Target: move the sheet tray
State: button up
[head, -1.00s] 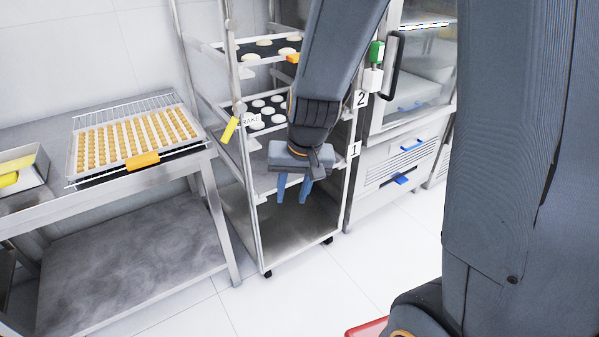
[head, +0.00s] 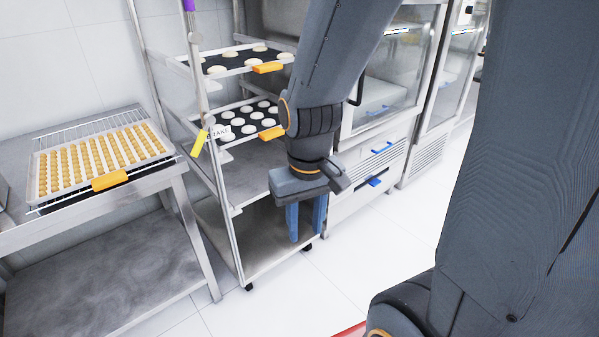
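A sheet tray (head: 42,187) with rows of small golden pieces lies on a wire rack on the steel table at left. An orange clip (head: 110,180) sits on its front edge. Two more dark sheet trays with pale rounds are in the rack trolley: an upper tray (head: 241,64) and a lower tray (head: 243,125). Each has an orange clip at its front right. My gripper (head: 306,222) points down in front of the trolley's lower right side, below both trays and well right of the table tray. Its blue fingers are apart with nothing visible between them.
Glass-door cabinets (head: 392,80) with blue handles stand at right. White floor (head: 290,300) is clear in front. A red edge (head: 350,331) shows at the bottom.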

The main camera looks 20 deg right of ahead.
aim_at(245, 177)
jog(key=z, duration=0.5)
jog(key=i, duration=1.05)
jog(key=z, duration=0.1)
